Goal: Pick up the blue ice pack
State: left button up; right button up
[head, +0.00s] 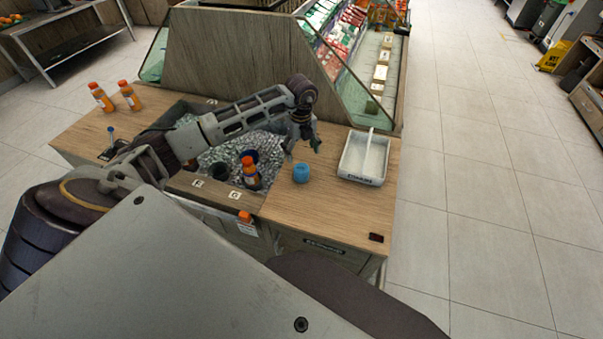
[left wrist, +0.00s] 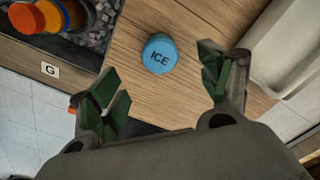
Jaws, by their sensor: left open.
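The blue ice pack (head: 301,173) is a small round puck standing on the wooden counter between the ice bin and the white tray. In the left wrist view the ice pack (left wrist: 160,54) shows its top, marked "ICE", ahead of and between my open fingers. My left gripper (head: 303,146) hangs above the counter just behind the ice pack in the head view. Its green-padded fingers also show in the left wrist view (left wrist: 160,88), spread wide with nothing between them. My right gripper is not in view.
An ice bin (head: 187,107) holding an orange-capped bottle (head: 250,172) lies left of the ice pack. A white tray (head: 345,171) stands to its right. Two orange bottles stand at the far left. The counter in front of the ice pack is clear.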

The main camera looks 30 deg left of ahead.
aim_at(301, 168)
pick_arm(q)
notch_tip(301, 168, down, 3)
jog(key=shift+f, duration=0.35)
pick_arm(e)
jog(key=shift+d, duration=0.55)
pick_arm(q)
jog(key=shift+s+f, duration=0.1)
jog(key=shift+f, duration=0.4)
jog(key=shift+s+d+f, duration=0.1)
jog(key=shift+d+f, duration=0.05)
jog(key=shift+f, duration=1.95)
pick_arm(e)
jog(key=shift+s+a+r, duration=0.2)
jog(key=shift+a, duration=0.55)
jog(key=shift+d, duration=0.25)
pick_arm(q)
jog(key=c, duration=1.2)
